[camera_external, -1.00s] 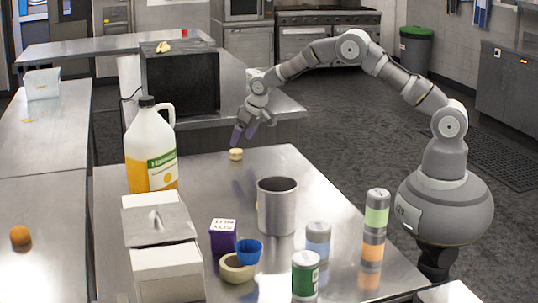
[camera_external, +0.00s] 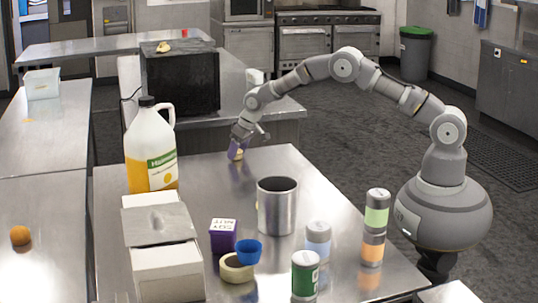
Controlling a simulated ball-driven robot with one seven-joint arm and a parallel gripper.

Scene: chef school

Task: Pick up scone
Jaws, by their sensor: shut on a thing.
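The scone (camera_external: 239,155) is a small pale round piece near the far edge of the steel table (camera_external: 200,215). My gripper (camera_external: 237,151) is down at the table top around the scone, with its purple fingers shut on it. The fingers hide part of the scone. It is at or very near the table surface; I cannot tell whether it touches.
A large jug (camera_external: 151,150) of orange liquid stands to the left. The table right of the gripper is clear.

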